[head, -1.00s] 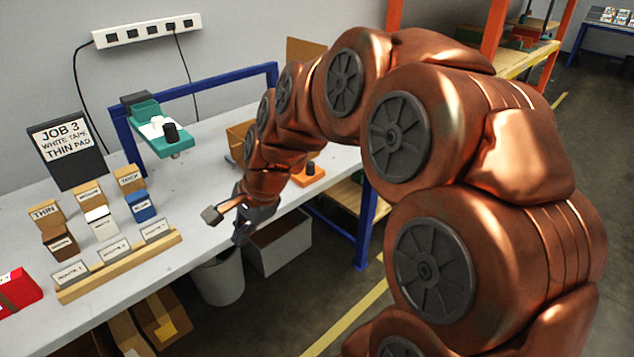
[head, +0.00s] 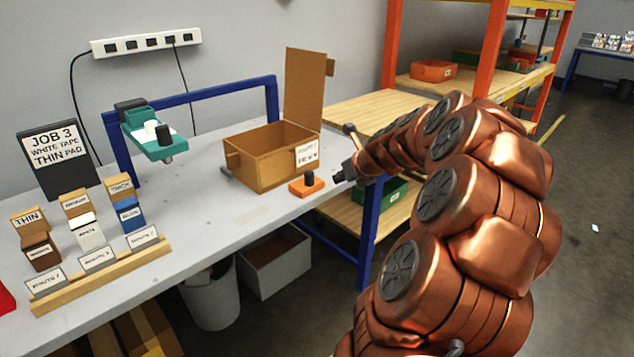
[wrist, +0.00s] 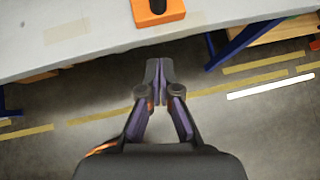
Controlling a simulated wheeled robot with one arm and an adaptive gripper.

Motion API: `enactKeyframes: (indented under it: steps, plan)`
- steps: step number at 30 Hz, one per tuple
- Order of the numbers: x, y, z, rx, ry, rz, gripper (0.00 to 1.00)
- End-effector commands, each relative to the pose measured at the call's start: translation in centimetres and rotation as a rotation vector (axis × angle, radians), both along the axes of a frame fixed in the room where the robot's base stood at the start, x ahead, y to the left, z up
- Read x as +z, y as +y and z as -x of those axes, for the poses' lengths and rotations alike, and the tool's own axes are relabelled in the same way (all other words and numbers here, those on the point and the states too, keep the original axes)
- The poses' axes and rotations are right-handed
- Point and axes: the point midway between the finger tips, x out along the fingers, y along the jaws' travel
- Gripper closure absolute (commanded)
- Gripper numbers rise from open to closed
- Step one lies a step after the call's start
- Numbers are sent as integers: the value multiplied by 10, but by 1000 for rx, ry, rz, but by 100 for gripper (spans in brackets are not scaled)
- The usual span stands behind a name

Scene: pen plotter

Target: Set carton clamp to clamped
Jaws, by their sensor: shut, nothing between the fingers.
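An orange block with a black upright knob (head: 307,186), which looks like the carton clamp, sits near the bench's front edge. It stands just in front of the open cardboard carton (head: 262,168). The block also shows at the top of the wrist view (wrist: 150,14), with its far part cut off. I cannot tell its setting. My gripper (head: 339,177) is just right of the block in the head view, apart from it. In the wrist view my gripper (wrist: 159,66) is shut and empty, its fingertips over the floor just off the bench edge.
The grey bench (head: 200,226) holds a teal tape device (head: 160,140), a job sign (head: 58,155) and small labelled blocks at left. The carton's tall flap (head: 305,90) stands up behind. A blue bench leg (head: 369,232) and wooden shelf are at right.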

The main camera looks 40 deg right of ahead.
Motion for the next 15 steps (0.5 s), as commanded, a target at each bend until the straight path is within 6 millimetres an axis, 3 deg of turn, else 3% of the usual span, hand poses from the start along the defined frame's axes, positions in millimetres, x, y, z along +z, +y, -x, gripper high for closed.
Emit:
enactKeyframes:
  steps: [8,15]
  plan:
    - [-9,-1,-9,4,2,-2,100]
    - [-33,-7,-35,4,2,0,100]
